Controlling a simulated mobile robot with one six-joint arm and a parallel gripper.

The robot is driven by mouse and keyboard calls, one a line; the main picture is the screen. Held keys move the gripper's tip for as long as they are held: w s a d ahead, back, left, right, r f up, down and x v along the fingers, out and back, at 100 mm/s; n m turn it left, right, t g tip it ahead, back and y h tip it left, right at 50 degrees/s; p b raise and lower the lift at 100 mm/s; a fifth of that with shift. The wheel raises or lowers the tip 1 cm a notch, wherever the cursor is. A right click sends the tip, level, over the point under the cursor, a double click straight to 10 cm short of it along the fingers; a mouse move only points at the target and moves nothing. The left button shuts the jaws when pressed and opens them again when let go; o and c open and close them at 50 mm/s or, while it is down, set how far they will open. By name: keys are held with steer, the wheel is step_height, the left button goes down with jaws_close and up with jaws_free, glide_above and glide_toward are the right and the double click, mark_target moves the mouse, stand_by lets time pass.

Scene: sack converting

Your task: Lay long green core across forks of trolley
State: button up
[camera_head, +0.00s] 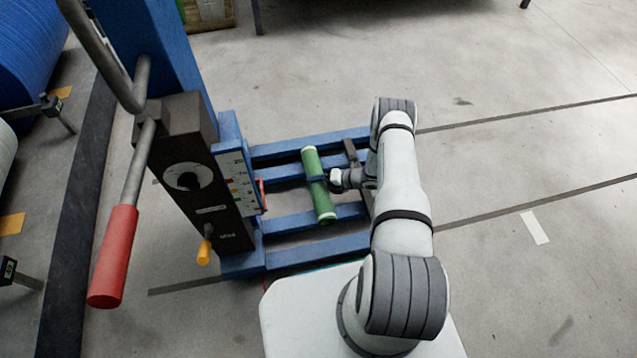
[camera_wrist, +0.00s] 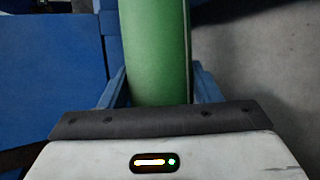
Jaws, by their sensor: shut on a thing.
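The long green core (camera_head: 317,180) has pale ends and lies crosswise over the blue forks (camera_head: 290,222) of the trolley (camera_head: 185,150) in the head view. In the wrist view the green core (camera_wrist: 155,50) runs up from between the jaws. My gripper (camera_head: 322,179) is shut around the middle of the core, coming from the right. Its blue fingers (camera_wrist: 160,88) show on both sides of the core in the wrist view. I cannot tell whether the core touches the forks or hangs just above them.
The trolley's mast carries a dial box (camera_head: 190,180) and a red-handled lever (camera_head: 113,255) at left. A blue roll (camera_head: 35,50) stands at the upper left. The grey floor (camera_head: 530,130) at right is clear, with dark floor lines.

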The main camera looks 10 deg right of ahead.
steer(key=shift+f, duration=0.15)
steer(key=o, duration=1.4)
steer(key=p+v, duration=0.2)
steer(key=v, duration=0.6)
steer(key=shift+w, duration=0.1)
steer(key=shift+a, duration=0.1)
